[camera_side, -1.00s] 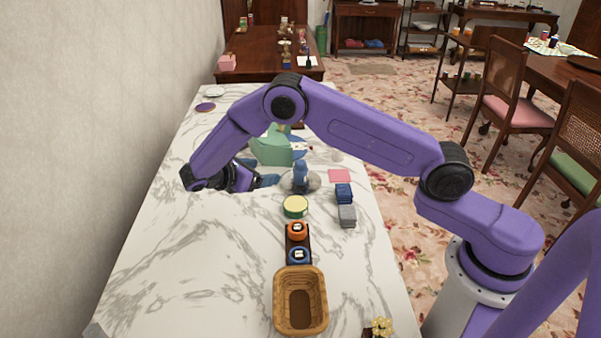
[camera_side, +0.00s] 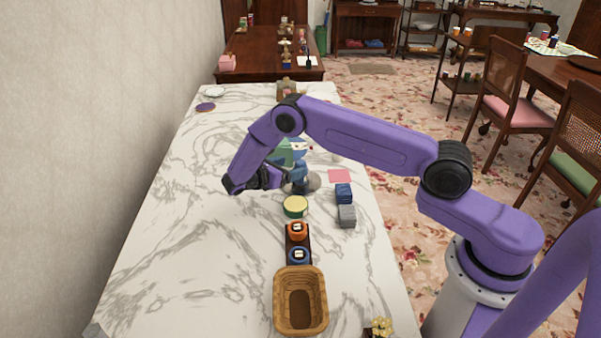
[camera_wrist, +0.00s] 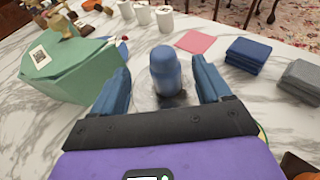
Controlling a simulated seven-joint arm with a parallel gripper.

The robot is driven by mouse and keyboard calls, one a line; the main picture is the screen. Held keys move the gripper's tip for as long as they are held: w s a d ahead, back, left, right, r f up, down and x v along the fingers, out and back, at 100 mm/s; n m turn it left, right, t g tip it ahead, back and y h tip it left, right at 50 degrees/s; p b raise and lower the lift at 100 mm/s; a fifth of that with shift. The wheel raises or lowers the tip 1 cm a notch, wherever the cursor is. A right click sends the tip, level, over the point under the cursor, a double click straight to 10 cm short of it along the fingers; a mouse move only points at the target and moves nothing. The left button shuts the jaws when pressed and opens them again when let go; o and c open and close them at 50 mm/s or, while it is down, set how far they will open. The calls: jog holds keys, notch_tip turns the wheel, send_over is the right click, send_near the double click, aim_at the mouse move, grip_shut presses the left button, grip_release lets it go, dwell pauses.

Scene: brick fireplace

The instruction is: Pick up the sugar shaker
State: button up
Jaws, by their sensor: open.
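The sugar shaker appears to be the blue, round-topped bottle (camera_wrist: 165,70), upright on the marble table in the wrist view. Its lower part looks clear or pale and is partly unclear. In the side view the shaker (camera_side: 301,172) is partly hidden by my gripper (camera_side: 280,180). My gripper is open and low over the table, to the left of the shaker and pointing toward it. In the wrist view its two blue fingers (camera_wrist: 163,76) lie to either side of the shaker in the picture, with visible gaps. I see no contact.
A green box (camera_wrist: 65,72) stands close on the left in the wrist view. A pink square (camera_side: 339,176), blue stack (camera_side: 343,193) and grey stack (camera_side: 347,215) lie to the right. A yellow-topped tin (camera_side: 295,206) and a basket (camera_side: 279,300) stand nearer the camera.

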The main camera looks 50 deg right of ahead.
aim_at(304, 163)
jog(key=shift+s+x, duration=0.2)
jog(key=shift+x, duration=3.35)
jog(key=shift+r, duration=0.1)
jog(key=c, duration=1.1)
